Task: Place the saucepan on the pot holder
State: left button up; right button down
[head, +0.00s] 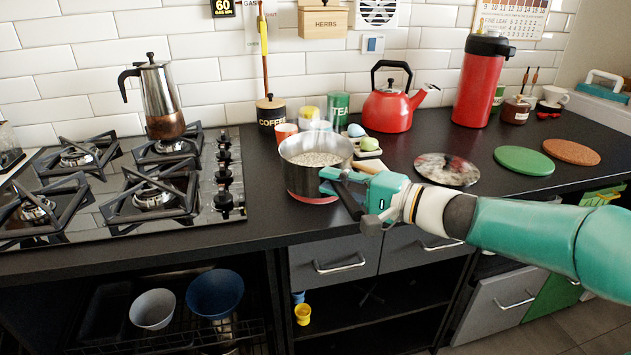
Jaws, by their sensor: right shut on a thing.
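The steel saucepan (302,180) is upright at the front of the counter, just right of the hob, with pale, grainy contents. A red edge (312,200) shows directly under it; I cannot tell whether this is a pot holder or part of the pan, or whether the pan touches it. My right gripper (341,186) is shut on the saucepan's dark handle (349,203), at the pan's right side. Round flat mats lie to the right: a mottled one (446,169), a green one (524,160) and a brown cork-like one (571,152). My left gripper is out of view.
The gas hob (212,212) with a moka pot (162,100) is at left. Behind the saucepan stand a coffee tin (270,115), a green tea tin (338,108) and a red kettle (387,110). A tall red flask (479,85) stands farther right. Bare counter lies around the mats.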

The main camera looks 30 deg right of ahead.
jog(key=shift+r, duration=0.25)
jog(key=shift+f, duration=0.15)
jog(key=c, duration=1.5)
grip_release()
jog(key=shift+f, duration=0.2)
jog(key=o, duration=0.4)
jog(key=shift+o, duration=0.2)
